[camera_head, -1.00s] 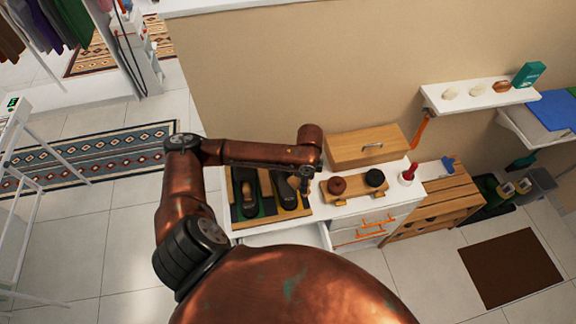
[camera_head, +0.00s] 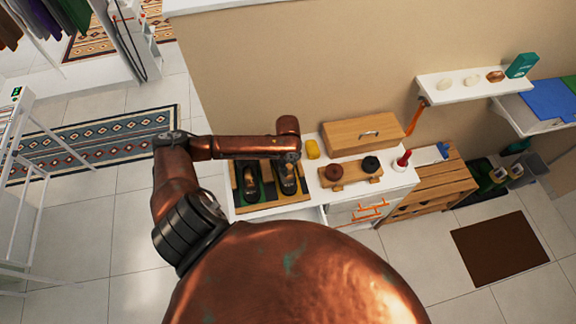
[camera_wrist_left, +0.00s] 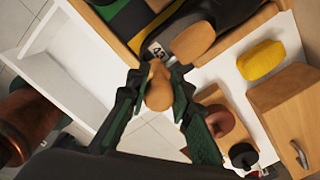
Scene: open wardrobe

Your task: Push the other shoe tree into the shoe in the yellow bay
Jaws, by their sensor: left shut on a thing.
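A wooden tray (camera_head: 272,208) on the white cabinet top holds two dark shoes in separate bays. The left shoe (camera_head: 250,190) is in the green bay, with a tan piece at its opening. The right shoe (camera_head: 289,184) is in the other bay; little of the yellow shows. My left gripper (camera_wrist_left: 158,72) is at this right shoe, shut on a rounded wooden knob (camera_wrist_left: 158,90) of the shoe tree. Another wooden part (camera_wrist_left: 194,42) sits at the shoe's opening beside a "43" label; whether it joins the knob is unclear. My right gripper is not in view.
A yellow sponge (camera_head: 312,149), a wooden box (camera_head: 364,134) and a stand (camera_head: 350,178) with red and black round items are right of the tray. A red-handled item (camera_head: 403,159) stands farther right. An open white drawer (camera_wrist_left: 60,75) is below the tray's front.

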